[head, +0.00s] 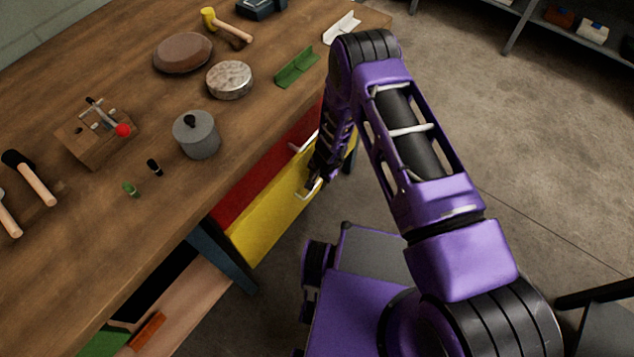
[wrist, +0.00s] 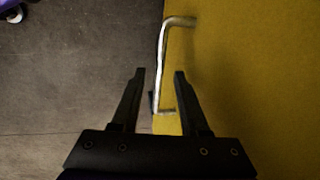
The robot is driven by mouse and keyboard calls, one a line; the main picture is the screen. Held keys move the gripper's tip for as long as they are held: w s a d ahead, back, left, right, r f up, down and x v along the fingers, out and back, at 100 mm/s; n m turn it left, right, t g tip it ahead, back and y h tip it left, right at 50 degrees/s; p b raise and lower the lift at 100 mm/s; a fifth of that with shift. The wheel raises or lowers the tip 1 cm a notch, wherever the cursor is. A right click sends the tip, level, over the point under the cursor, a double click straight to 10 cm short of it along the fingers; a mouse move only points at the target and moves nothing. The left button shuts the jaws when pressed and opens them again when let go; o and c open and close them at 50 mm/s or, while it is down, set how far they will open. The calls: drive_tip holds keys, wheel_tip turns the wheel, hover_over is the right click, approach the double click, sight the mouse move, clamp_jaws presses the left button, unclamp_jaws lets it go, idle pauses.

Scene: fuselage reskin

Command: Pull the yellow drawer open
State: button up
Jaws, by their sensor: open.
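The yellow drawer (head: 268,217) is under the workbench, below a red drawer (head: 262,172). Its front also fills the right side of the wrist view (wrist: 258,80). Its metal bar handle (head: 311,190) stands out from the front. In the wrist view the handle (wrist: 161,62) runs up between and beyond the fingertips. My gripper (wrist: 159,73) is open, one finger on each side of the handle's near end, with gaps showing to both fingers. In the head view my gripper (head: 315,180) is at the handle, partly hidden by my arm.
The wooden workbench (head: 110,232) above carries a grey pot (head: 196,135), a metal disc (head: 229,80), a green bracket (head: 297,68) and a hammer (head: 226,28). A lower shelf (head: 190,305) is at the bottom left. Concrete floor (head: 480,110) is open at right.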

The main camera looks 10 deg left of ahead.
drive_tip(key=shift+f, duration=0.45)
drive_tip(key=shift+c, duration=0.2)
clamp_jaws()
idle(1.0)
